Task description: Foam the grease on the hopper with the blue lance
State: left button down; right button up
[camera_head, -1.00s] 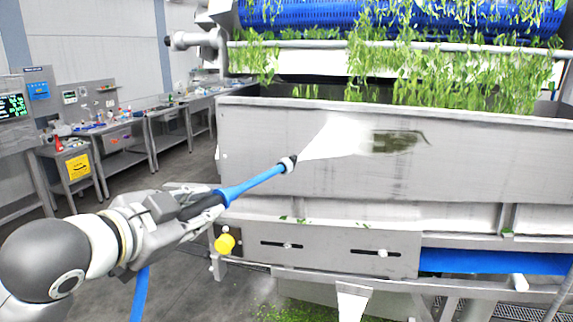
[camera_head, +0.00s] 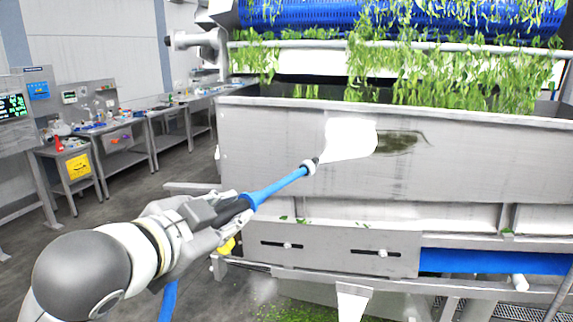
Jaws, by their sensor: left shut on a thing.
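The blue lance (camera_head: 275,187) is held in my left gripper (camera_head: 232,210), which is shut around its dark handle. The lance points up and right at the front wall of the steel hopper (camera_head: 265,130). A white fan of foam spray (camera_head: 345,141) leaves its nozzle and meets the wall. The dark grease patch (camera_head: 402,142) shows just right of the white area. White covers the wall at the left end of the patch; whether grease lies under it is hidden. My right gripper is not in view.
Leafy greens (camera_head: 430,85) hang over the hopper from a blue drum (camera_head: 310,14) above. A yellow knob (camera_head: 226,245) sits below the hopper, partly behind my gripper. Steel benches (camera_head: 120,135) stand at the left, with open floor between.

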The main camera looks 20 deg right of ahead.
pick_arm(q)
jog(key=s+d, duration=1.1)
jog(key=d, duration=0.5)
jog(key=shift+s+d, duration=0.2)
jog(key=shift+d, duration=0.2)
dwell(2.2)
dwell(0.6)
jog(key=c, duration=1.9)
grip_release()
